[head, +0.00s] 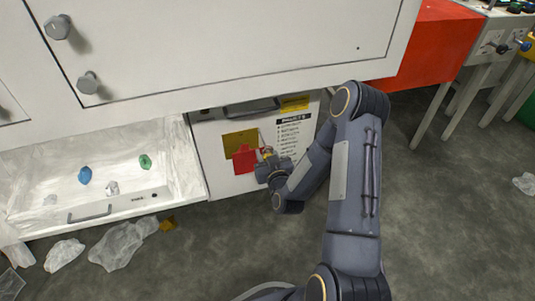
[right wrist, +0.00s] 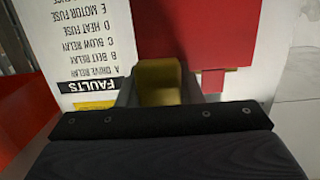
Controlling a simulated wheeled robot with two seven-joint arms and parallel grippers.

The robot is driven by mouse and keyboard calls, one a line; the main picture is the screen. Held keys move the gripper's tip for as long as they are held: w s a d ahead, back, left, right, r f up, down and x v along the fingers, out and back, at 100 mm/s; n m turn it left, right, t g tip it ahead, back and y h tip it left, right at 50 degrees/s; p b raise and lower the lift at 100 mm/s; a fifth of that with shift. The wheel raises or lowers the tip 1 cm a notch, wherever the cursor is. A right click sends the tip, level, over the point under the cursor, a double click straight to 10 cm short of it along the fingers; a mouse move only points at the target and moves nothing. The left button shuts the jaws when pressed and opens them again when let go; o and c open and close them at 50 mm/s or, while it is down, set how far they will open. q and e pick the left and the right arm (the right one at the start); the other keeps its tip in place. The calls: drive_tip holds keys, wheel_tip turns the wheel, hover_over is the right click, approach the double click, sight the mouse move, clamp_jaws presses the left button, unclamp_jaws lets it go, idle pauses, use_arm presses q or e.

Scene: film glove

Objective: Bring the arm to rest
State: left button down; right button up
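My right gripper (head: 267,153) is at the front of the white panel with the printed list, beside a red square (head: 243,161). In the right wrist view, a yellow block (right wrist: 160,80) sits between the grey fingers of my right gripper (right wrist: 159,92), which appear to press on both its sides. The red sheet (right wrist: 190,35) and the upside-down "FAULTS" list (right wrist: 90,45) are behind it. In the head view, my right arm reaches from the bottom right toward the panel. My left gripper is not in view.
An open white drawer (head: 50,215) at the left holds blue, green and pale lumps. Crumpled clear plastic (head: 122,245) and a small yellow piece lie on the floor. A white cabinet (head: 215,50) overhangs the panel. A red box (head: 437,40) is at the right. Floor at right is mostly clear.

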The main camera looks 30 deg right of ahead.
drive_tip(key=shift+o, duration=0.8)
drive_tip(key=shift+s+a+f+p, duration=0.15)
drive_tip(key=shift+s+a+p, duration=0.1)
drive_tip(key=shift+s, duration=0.15)
drive_tip(key=shift+s+a+f+p, duration=0.1)
drive_tip(key=shift+s+p, duration=0.1)
drive_tip(key=shift+s, duration=0.15)
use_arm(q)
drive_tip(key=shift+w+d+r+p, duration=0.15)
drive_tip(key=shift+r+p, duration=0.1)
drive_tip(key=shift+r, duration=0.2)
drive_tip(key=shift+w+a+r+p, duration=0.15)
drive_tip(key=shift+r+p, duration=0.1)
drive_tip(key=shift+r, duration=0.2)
use_arm(e)
drive_tip(key=v, duration=0.6)
drive_tip(key=shift+d+r, duration=0.15)
drive_tip(key=shift+r, duration=0.25)
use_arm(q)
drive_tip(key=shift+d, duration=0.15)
use_arm(e)
drive_tip(key=shift+r, duration=0.1)
